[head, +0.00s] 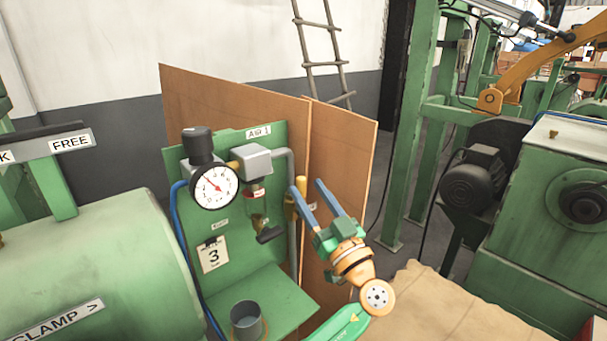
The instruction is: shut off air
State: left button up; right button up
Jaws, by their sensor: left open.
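A green panel labelled "AIR 1" (235,225) holds a round pressure gauge (215,187) with a red needle pointing to the upper left. A grey pipe (291,168) runs from the grey regulator block (252,160) down the panel's right edge. My right gripper is out of view.
A brown board (340,150) stands behind the panel. A grey cup (247,320) stands on the panel's green shelf (283,290). A green cylinder (90,255) fills the left; a green machine (545,220) and a tan covered surface (430,310) lie right.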

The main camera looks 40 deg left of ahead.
aim_at(303, 188)
pick_arm(q)
jog(key=shift+w+a, duration=0.25)
jog(key=shift+a, duration=0.5)
jog(key=shift+w+a, duration=0.2)
jog(key=shift+a, duration=0.5)
jog(key=shift+d+r, duration=0.1)
jog(key=shift+d, duration=0.2)
grip_shut()
